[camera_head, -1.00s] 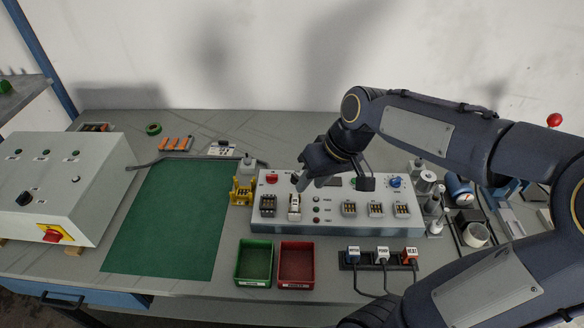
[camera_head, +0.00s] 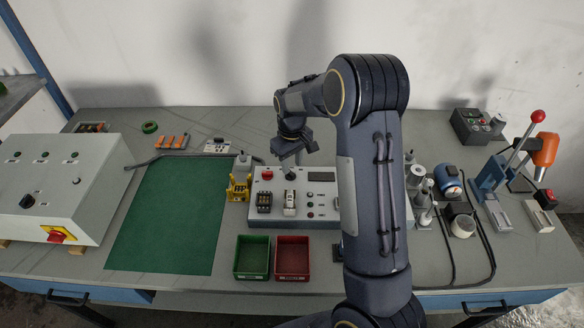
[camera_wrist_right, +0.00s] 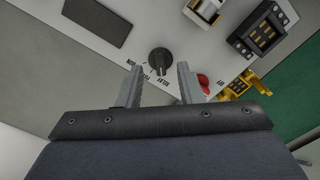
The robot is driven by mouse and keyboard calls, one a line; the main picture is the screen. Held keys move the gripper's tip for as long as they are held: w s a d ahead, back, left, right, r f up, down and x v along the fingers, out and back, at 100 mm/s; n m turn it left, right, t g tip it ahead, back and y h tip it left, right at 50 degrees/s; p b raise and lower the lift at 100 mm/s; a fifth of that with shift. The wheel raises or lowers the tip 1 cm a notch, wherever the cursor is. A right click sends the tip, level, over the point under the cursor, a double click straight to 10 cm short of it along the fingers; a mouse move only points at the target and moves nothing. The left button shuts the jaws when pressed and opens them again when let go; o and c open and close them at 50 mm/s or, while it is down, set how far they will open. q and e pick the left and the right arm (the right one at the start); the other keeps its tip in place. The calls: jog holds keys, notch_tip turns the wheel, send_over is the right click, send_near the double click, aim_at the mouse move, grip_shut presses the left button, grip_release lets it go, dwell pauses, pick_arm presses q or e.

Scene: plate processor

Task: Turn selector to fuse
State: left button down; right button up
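The selector is a dark round knob with a pointer (camera_wrist_right: 159,60) on the light grey control panel (camera_wrist_right: 120,55). Small printed labels, partly hidden by my left-side finger, surround it in the right wrist view. My right gripper (camera_wrist_right: 160,72) is open, with one fingertip on each side of the knob in that picture; no contact is visible. In the head view, my right gripper (camera_head: 290,157) is over the back left part of the panel (camera_head: 325,188), pointing down at the knob. My arm hides the panel's right part. My left gripper is out of view.
A red button (camera_wrist_right: 204,84) sits near one finger. Fuse and relay modules (camera_head: 264,202) stand on the panel's front left. Green (camera_head: 252,258) and red (camera_head: 293,258) bins lie in front. A yellow holder (camera_head: 237,189) stands at left, and a lever press (camera_head: 500,170) at right.

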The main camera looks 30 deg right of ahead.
aim_at(291, 174)
jog(key=shift+f, duration=1.6)
jog(key=shift+c, duration=0.4)
grip_shut()
jog(key=m, duration=0.3)
jog(key=shift+m+b, duration=0.3)
jog(key=shift+b, duration=0.1)
jog(key=m, duration=0.4)
jog(key=shift+a, duration=0.2)
jog(key=shift+r+m, duration=0.1)
jog(key=shift+m, duration=0.2)
